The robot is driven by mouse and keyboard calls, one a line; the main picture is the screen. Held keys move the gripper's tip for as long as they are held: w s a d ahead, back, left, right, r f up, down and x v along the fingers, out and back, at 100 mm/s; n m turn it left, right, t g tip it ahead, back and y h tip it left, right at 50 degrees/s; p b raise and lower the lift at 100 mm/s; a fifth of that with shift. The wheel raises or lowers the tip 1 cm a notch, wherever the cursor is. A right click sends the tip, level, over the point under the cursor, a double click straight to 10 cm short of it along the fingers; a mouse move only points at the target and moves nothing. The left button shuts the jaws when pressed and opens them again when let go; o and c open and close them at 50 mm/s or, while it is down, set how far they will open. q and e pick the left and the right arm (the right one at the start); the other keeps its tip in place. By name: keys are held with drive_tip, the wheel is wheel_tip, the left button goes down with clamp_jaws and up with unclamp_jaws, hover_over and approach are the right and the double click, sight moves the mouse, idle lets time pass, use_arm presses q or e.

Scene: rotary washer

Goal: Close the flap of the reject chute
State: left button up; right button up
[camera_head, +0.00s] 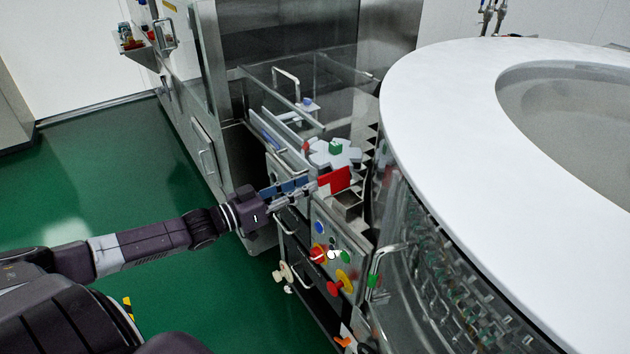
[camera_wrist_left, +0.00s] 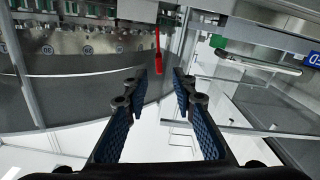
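The red flap (camera_head: 335,180) stands raised over a small open metal chute (camera_head: 349,201) beside the control panel. In the left wrist view a narrow red piece (camera_wrist_left: 158,58), which looks like the flap seen edge-on, lies beyond the fingertips, slightly left of the gap's middle. My left gripper (camera_head: 312,187) reaches in from the left, its tips close to the flap's left edge; I cannot tell whether they touch it. In the left wrist view the gripper (camera_wrist_left: 162,86) has its two fingers apart with nothing held between them. My right gripper is not in view.
A control panel (camera_head: 325,235) with coloured buttons and knobs lies below the chute. A grey star-shaped wheel (camera_head: 335,154) sits behind the flap. A large white-rimmed round machine (camera_head: 440,120) fills the right side. Green floor (camera_head: 110,160) is clear at left.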

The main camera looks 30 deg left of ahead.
sight(318, 179)
use_arm(q)
drive_tip(key=shift+x, duration=1.85)
clamp_jaws()
